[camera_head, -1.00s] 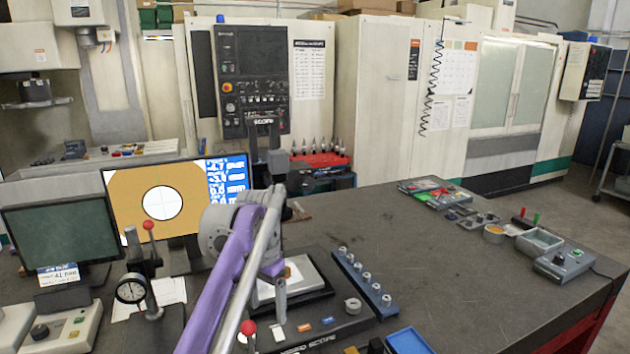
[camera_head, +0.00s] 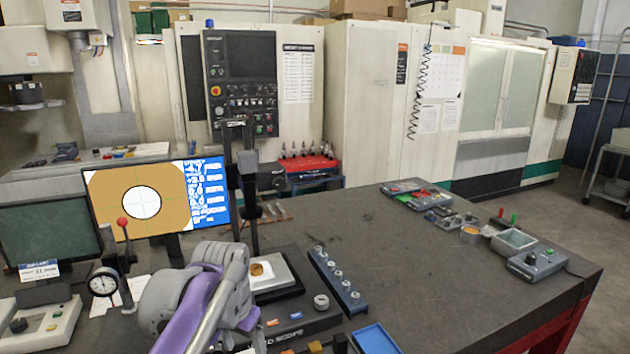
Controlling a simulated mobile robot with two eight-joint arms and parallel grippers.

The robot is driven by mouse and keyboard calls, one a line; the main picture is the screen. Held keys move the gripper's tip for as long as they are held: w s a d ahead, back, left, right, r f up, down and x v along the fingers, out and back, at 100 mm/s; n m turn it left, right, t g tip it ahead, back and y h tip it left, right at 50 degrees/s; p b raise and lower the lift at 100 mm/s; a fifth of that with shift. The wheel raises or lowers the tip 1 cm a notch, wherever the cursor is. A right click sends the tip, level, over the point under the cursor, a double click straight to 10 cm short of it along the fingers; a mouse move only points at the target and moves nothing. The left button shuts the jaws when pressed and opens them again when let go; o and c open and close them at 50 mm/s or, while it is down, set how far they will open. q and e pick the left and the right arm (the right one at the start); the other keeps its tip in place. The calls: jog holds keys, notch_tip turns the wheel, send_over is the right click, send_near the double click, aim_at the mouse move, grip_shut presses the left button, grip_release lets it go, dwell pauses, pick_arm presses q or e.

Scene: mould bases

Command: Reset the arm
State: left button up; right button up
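One of my arms (camera_head: 205,295), purple and grey, comes up from the bottom edge left of centre and bends over in front of the bench scope. Its grey joint housing is uppermost, and a grey link runs down toward the bottom edge. No fingertips can be made out on this arm. My other arm does not show. The arm covers part of the scope base (camera_head: 300,322). A small gold-coloured round part (camera_head: 262,270) lies on the scope's pale stage, just right of the arm.
The dark bench (camera_head: 440,270) is clear in the middle. A blue rack (camera_head: 338,283) with several small parts and a blue tray (camera_head: 375,340) are right of the scope. A dial gauge stand (camera_head: 104,283) and a monitor (camera_head: 143,205) stand left.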

pick_arm(q)
jog(key=s+a+f+n+t, duration=0.2)
jog(key=s+f, duration=0.6)
jog(key=s, duration=0.2)
jog(key=s+a+f+n+t, duration=0.1)
jog(key=s+f+n, duration=0.1)
jog(key=s+f, duration=0.6)
jog(key=shift+s+a+f+t, duration=0.35)
jog(key=shift+s+a+t, duration=0.05)
jog(key=shift+s, duration=0.55)
